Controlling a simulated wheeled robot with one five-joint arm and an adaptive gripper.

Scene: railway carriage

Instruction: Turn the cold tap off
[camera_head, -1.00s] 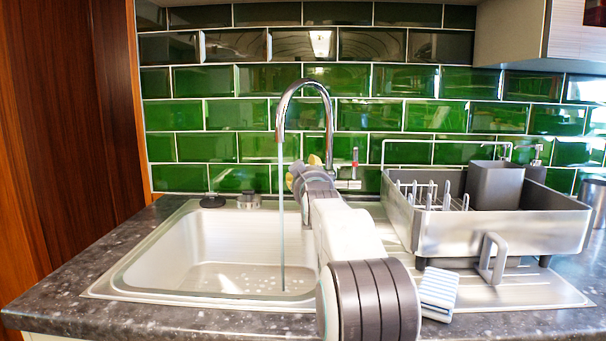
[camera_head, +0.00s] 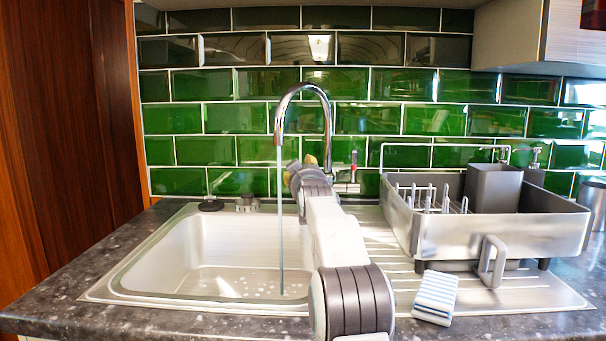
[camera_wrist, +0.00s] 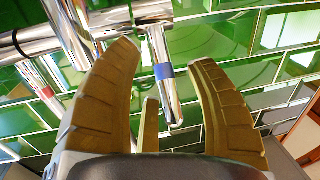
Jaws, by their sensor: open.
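The chrome tap (camera_head: 328,110) stands at the back of the sink, and a thin stream of water (camera_head: 281,220) runs from its spout. A blue-banded lever (camera_wrist: 166,76), the cold one by its colour, shows in the wrist view between my gripper's (camera_wrist: 163,56) two spread tan fingers. No clear contact shows. A red-banded lever (camera_wrist: 42,88) lies left of the fingers there, and it also shows in the head view (camera_head: 354,162). In the head view my gripper (camera_head: 304,163) is at the tap's base, mostly hidden by my arm. The blue-banded lever is hidden there.
The sink basin (camera_head: 165,250) is left of my arm. A metal dish rack (camera_head: 500,238) with a grey holder (camera_head: 494,187) stands right, on the drainboard. A striped sponge (camera_head: 435,296) lies in front. Green tiles (camera_head: 235,116) close off the back.

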